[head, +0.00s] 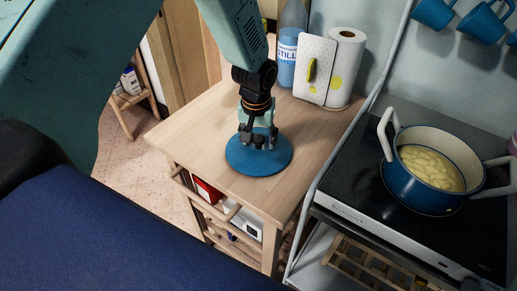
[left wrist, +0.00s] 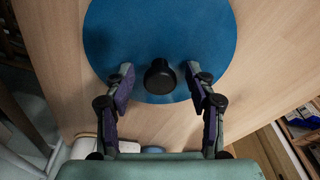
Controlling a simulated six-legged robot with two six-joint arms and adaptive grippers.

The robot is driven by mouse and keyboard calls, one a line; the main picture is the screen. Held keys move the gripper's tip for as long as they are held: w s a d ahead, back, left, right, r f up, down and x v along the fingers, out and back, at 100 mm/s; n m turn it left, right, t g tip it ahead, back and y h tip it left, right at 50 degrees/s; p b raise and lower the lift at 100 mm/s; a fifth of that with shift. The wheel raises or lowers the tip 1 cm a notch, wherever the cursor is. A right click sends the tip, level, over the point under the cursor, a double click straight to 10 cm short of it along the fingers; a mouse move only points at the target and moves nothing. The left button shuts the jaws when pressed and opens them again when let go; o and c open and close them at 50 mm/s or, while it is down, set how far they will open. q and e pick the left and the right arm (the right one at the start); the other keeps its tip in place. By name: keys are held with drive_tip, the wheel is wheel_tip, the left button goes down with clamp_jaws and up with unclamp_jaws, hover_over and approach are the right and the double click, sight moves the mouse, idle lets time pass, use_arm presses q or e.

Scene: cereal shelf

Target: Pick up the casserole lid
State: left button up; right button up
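The casserole lid (head: 272,161) is a round blue disc lying flat on the wooden trolley top. In the left wrist view the lid (left wrist: 160,40) shows a black knob (left wrist: 160,77) near its edge in the picture. My left gripper (head: 258,142) points down over the lid. In the left wrist view its fingers (left wrist: 160,82) are spread on either side of the knob, with gaps to it, so it is open and empty. A blue casserole (head: 427,199) without a lid stands on the black stove, with pale yellow food inside. My right gripper is not in view.
The trolley top (head: 205,125) is clear around the lid. A bottle (head: 288,50), a paper towel roll (head: 346,70) and a white dotted board (head: 314,70) stand at its back. A rail separates the trolley from the stove (head: 360,185). Blue mugs (head: 480,22) hang at upper right.

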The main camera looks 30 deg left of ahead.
use_arm(q)
drive_tip(key=shift+w+f, duration=0.1)
drive_tip(key=shift+w, duration=0.05)
drive_tip(key=shift+c, duration=1.4)
drive_tip(key=c, duration=0.6)
clamp_jaws()
